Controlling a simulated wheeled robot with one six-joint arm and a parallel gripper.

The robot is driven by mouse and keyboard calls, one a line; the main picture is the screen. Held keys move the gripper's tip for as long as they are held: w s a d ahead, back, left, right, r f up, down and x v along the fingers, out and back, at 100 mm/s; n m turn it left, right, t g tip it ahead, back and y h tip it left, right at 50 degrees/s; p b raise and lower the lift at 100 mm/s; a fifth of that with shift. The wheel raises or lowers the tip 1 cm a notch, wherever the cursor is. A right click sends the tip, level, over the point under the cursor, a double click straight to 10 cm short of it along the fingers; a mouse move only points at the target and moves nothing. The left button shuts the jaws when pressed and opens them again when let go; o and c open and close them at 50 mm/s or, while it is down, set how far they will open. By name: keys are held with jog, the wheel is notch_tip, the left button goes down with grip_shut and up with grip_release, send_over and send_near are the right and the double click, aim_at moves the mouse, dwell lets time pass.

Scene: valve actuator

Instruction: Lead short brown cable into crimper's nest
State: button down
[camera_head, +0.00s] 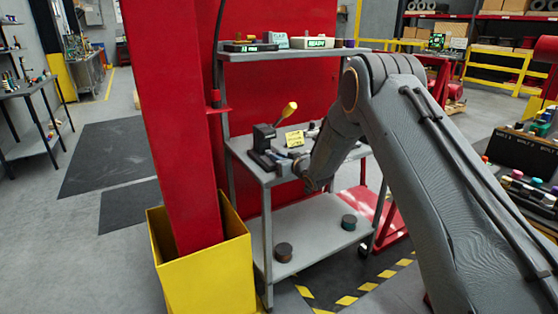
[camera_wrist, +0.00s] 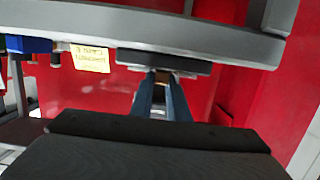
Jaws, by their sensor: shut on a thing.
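The crimper (camera_head: 264,138) is a dark block with a lever ending in a yellow knob, on the middle shelf of a grey cart. My arm reaches over this shelf from the right, and my gripper is close beside the crimper; its fingers are hard to make out in the head view. In the wrist view my gripper (camera_wrist: 163,82) has its two bluish fingers nearly together, shut on a small brown piece, the short brown cable (camera_wrist: 174,75). Only a bit of the cable shows. A dark plate lies just beyond the fingertips; I cannot tell whether the cable touches it.
A yellow note (camera_head: 294,138) stands on the same shelf; it also shows in the wrist view (camera_wrist: 89,54). The cart's upper shelf (camera_head: 270,54) holds devices with lit displays. A red column in a yellow guard (camera_head: 205,270) stands at the cart's left. Two dark round items lie below.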

jog(key=shift+w, duration=0.1)
jog(key=c, duration=1.6)
grip_release()
jog(key=shift+b+v, duration=0.65)
jog(key=shift+v, duration=3.3)
